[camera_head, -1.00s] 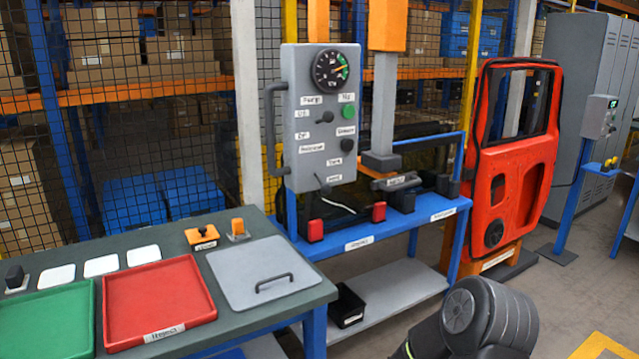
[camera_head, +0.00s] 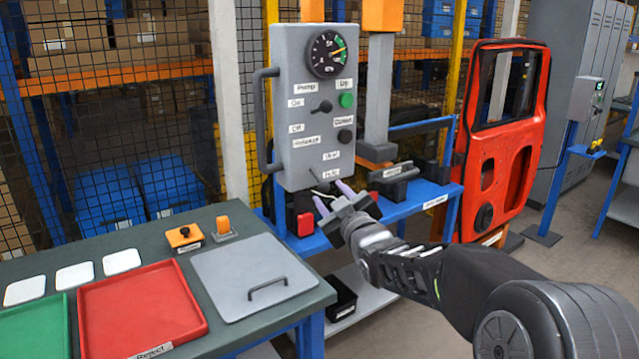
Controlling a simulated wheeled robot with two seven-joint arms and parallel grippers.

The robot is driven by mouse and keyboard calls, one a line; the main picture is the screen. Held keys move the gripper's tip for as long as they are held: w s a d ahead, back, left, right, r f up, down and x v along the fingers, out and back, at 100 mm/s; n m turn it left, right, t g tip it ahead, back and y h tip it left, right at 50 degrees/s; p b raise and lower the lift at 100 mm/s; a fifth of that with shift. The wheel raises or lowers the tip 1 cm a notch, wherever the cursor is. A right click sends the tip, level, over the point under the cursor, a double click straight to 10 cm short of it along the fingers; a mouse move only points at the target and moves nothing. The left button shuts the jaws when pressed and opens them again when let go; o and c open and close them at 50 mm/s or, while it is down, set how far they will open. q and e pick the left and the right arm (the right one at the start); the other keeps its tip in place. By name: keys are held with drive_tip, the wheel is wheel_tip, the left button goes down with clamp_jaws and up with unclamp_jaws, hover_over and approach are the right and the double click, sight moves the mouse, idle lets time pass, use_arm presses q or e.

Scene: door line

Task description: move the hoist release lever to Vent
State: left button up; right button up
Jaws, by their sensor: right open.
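The grey hoist control panel (camera_head: 296,95) stands upright at the centre. At its bottom edge, beside the lowest labels, is a small lever (camera_head: 317,179); the upper of these labels seems to read Vent (camera_head: 332,156) and the lower Hold (camera_head: 331,173). The lever sits by the lower label. My right gripper (camera_head: 333,196) is open and empty, its two pale fingertips just below and in front of the lever. They appear apart from it, though the exact depth gap is hard to tell. My left gripper is out of view.
The panel also carries a gauge (camera_head: 328,54), a green button (camera_head: 346,100), a dark toggle (camera_head: 322,107) and a side handle (camera_head: 265,120). A blue bench (camera_head: 428,198) stands below. A red door (camera_head: 502,150) is at right; a red tray (camera_head: 142,305) lies front left.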

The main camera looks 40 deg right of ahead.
sight(324, 187)
drive_tip(key=shift+p+x, duration=0.5)
drive_tip(key=shift+x, duration=3.4)
drive_tip(key=shift+c, duration=0.4)
clamp_jaws()
